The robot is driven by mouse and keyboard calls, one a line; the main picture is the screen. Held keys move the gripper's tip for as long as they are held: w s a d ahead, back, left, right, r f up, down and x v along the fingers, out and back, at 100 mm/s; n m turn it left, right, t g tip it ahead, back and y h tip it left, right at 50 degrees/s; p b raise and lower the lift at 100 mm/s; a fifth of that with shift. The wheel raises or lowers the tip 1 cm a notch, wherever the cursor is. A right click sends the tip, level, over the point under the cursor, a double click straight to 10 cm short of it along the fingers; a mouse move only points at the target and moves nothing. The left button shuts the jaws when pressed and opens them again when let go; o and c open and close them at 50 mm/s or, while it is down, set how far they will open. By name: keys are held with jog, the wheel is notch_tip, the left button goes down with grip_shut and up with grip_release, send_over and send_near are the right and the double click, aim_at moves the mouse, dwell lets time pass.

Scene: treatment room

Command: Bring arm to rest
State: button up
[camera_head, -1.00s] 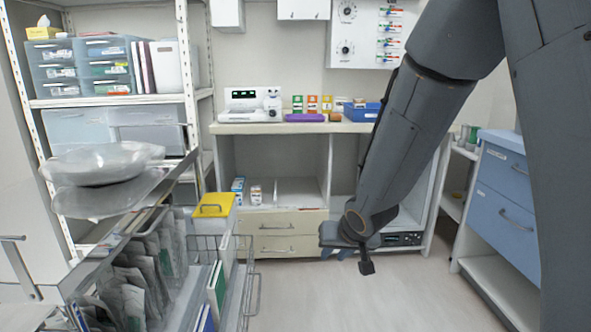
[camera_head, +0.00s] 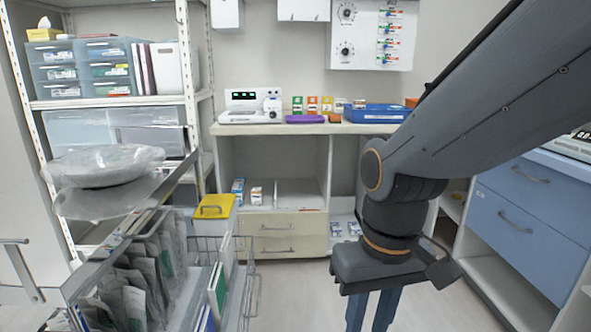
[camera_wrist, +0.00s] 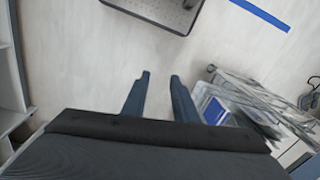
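My gripper (camera_head: 372,312) hangs at the end of my arm in the lower right middle of the head view, pointing down. Its two blue fingers are apart with a gap between them, and nothing is held. In the wrist view my gripper (camera_wrist: 158,80) shows both fingers spread above bare pale floor. My arm comes in from the upper right of the head view and hides part of the counter and the shelving behind it.
A wire cart (camera_head: 245,285) with pouches stands at the left, a wrapped tray (camera_head: 105,165) above it. The counter (camera_head: 240,129) holds a blue box (camera_head: 375,112). Blue drawers (camera_head: 525,205) stand at right. Floor (camera_head: 290,290) between is clear.

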jog(key=d+r+m+p, duration=0.2)
jog(key=d+r+p, duration=0.6)
jog(key=p, duration=0.7)
jog(key=shift+d+r+m+h+p, duration=0.3)
jog(key=shift+r+p, duration=0.05)
jog(key=shift+r, duration=0.05)
jog(key=shift+a, duration=0.1)
